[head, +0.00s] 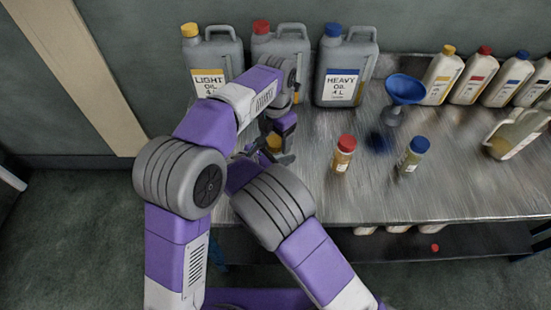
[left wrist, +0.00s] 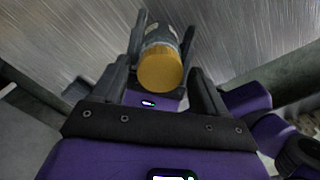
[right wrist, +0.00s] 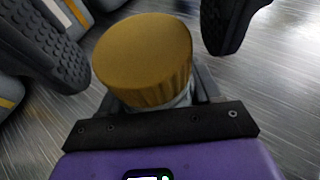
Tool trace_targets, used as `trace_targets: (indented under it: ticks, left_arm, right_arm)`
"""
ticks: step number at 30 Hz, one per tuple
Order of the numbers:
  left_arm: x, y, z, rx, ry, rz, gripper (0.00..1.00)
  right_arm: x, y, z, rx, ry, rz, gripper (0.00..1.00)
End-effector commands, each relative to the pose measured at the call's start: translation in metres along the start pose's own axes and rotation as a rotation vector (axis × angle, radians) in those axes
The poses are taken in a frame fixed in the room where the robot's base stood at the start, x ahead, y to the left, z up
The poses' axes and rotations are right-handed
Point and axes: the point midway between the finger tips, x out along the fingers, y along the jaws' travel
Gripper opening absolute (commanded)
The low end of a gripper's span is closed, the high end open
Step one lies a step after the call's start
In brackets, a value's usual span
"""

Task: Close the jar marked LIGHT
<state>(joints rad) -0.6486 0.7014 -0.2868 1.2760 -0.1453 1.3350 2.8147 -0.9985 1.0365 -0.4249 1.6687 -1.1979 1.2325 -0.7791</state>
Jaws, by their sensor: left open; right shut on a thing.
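The jar with the yellow lid (head: 273,142), taken as the LIGHT one, is mostly hidden by my arms in the head view; its label is not readable. Its yellow lid fills the centre of the right wrist view (right wrist: 143,55) and sits on top of the jar. My right gripper (right wrist: 165,95) is shut around the jar's glass body below the lid. My left gripper (left wrist: 158,70) is open, with its fingers apart on either side of the lid. I cannot tell how tightly the lid is seated.
A red-lidded jar (head: 343,155) and a blue-lidded jar (head: 413,154) stand to the right. A blue funnel (head: 404,90) stands behind them. Grey oil canisters, including HEAVY (head: 345,70), line the wall. White bottles (head: 443,75) stand at the back right. The front right bench (head: 450,195) is clear.

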Motion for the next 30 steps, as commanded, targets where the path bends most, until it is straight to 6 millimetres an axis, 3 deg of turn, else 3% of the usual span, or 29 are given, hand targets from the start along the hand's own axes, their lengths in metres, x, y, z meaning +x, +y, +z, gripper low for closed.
trace_targets:
  ticks: [11, 22, 23, 27, 30]
  left_arm:
    - [0.0055, -0.0001, 0.0000, 0.000, 0.000, 0.000, 0.73]
    - [0.0053, -0.0001, 0.0000, 0.000, 0.000, 0.000, 0.17]
    - [0.0053, -0.0001, 0.0000, 0.000, 0.000, 0.000, 0.52]
    - [0.0053, -0.0001, 0.0000, 0.000, 0.000, 0.000, 0.74]
    - [0.0053, -0.0001, 0.0000, 0.000, 0.000, 0.000, 0.76]
  right_arm:
    - [0.0000, 0.0000, 0.0002, 0.000, 0.000, 0.000, 0.00]
    - [0.0000, 0.0000, 0.0002, 0.000, 0.000, 0.000, 0.00]
    - [0.0000, 0.0000, 0.0002, 0.000, 0.000, 0.000, 0.00]
    - [0.0000, 0.0000, 0.0001, 0.000, 0.000, 0.000, 0.00]
    - [0.0000, 0.0000, 0.0001, 0.000, 0.000, 0.000, 0.00]
